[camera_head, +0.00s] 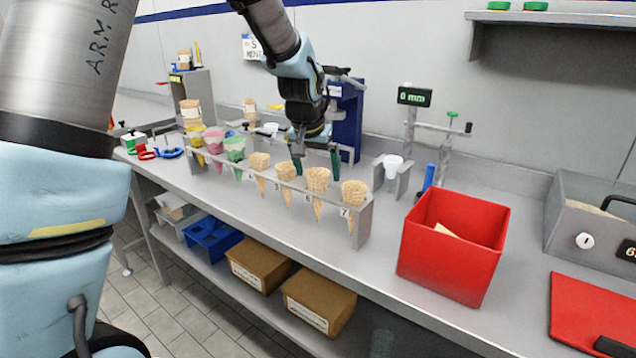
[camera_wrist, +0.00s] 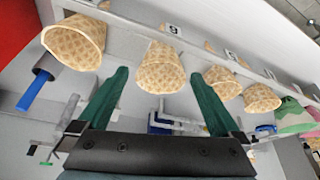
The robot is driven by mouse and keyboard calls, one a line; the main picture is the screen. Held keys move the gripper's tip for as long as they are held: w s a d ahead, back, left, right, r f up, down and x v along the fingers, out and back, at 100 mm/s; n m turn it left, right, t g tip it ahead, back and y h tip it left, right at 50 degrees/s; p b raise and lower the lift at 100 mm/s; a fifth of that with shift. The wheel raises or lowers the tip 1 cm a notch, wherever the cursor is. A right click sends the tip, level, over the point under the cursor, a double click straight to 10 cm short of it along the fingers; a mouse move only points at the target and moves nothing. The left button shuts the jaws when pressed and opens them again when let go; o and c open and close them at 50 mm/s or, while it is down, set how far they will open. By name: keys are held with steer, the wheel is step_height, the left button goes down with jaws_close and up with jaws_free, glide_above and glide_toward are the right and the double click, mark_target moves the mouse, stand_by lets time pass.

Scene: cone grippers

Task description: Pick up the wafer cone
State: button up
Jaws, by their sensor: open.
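Several tan wafer cones hang in a grey numbered rack (camera_head: 363,215) on the counter. The cone by label 6 (camera_head: 318,179) is second from the right end. In the wrist view this cone (camera_wrist: 160,68) appears between my two green fingers, with a gap on each side. My gripper (camera_head: 316,168) is open and empty, behind the rack in the head view; it also shows in the wrist view (camera_wrist: 160,73). Neighbouring cones are the one by label 7 (camera_head: 353,193) and the one to the left (camera_head: 286,171). A further cone (camera_head: 260,161) is beyond it.
A red bin (camera_head: 452,245) stands right of the rack. A gauge stand (camera_head: 443,150) and a small holder with a white cup (camera_head: 393,168) are behind.

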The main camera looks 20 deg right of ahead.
steer(key=shift+x, duration=0.9)
steer(key=c, duration=0.7)
steer(key=shift+c, duration=0.2)
steer(key=shift+r, duration=0.15)
